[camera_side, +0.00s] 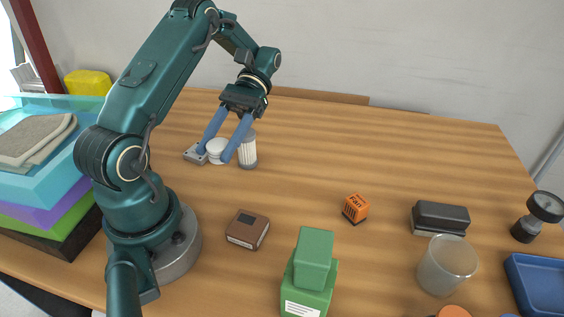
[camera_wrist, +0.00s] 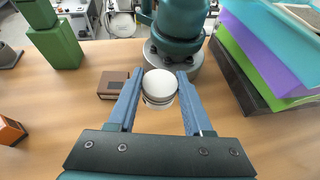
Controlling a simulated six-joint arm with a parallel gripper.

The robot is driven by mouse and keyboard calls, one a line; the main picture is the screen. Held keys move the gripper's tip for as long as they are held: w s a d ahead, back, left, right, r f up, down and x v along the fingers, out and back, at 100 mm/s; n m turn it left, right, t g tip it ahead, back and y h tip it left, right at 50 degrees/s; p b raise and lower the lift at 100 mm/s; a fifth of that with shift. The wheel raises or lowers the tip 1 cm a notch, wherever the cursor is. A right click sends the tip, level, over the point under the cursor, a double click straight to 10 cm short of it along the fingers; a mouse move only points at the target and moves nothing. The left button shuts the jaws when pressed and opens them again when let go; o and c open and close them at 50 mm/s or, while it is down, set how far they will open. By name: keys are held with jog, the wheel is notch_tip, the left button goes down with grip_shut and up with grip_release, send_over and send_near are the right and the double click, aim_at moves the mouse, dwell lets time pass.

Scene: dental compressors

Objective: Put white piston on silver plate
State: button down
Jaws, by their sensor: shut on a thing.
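The white piston (camera_side: 217,146) is a short white cylinder, seen between the blue fingertips of my gripper (camera_side: 213,155) in the side view. In the wrist view the piston (camera_wrist: 159,84) sits between the two blue fingers near their tips, its round white top facing the camera. My gripper (camera_wrist: 160,76) is shut on it. A small silver-grey plate (camera_side: 194,154) lies on the table just left of the piston, partly hidden by a finger. It is not seen in the wrist view. I cannot tell whether the piston touches the table.
A ribbed white-and-grey cylinder (camera_side: 248,151) stands close to the right finger. A brown box (camera_side: 247,229), an orange cube (camera_side: 355,208) and a green block (camera_side: 311,275) stand nearer the front. Stacked coloured trays (camera_side: 45,185) are at the left. The table's back middle is clear.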

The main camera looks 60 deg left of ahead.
jog(key=s+a+r+m+g+y, duration=0.2)
jog(key=s+a+m+y, duration=0.2)
jog(key=a+m+y, duration=0.5)
jog(key=w+a+r+m+t+y, duration=0.3)
jog(key=a+r+m+t+y, duration=0.25)
jog(key=m+t+y, duration=0.65)
jog(key=shift+m+g+h, duration=0.3)
jog(key=shift+m+g, duration=0.4)
jog(key=shift+d+f, duration=0.15)
jog(key=shift+f, duration=3.6)
jog(key=shift+d+f, duration=0.15)
jog(key=shift+f, duration=3.6)
jog(key=shift+f, duration=0.1)
jog(key=c, duration=0.6)
grip_release()
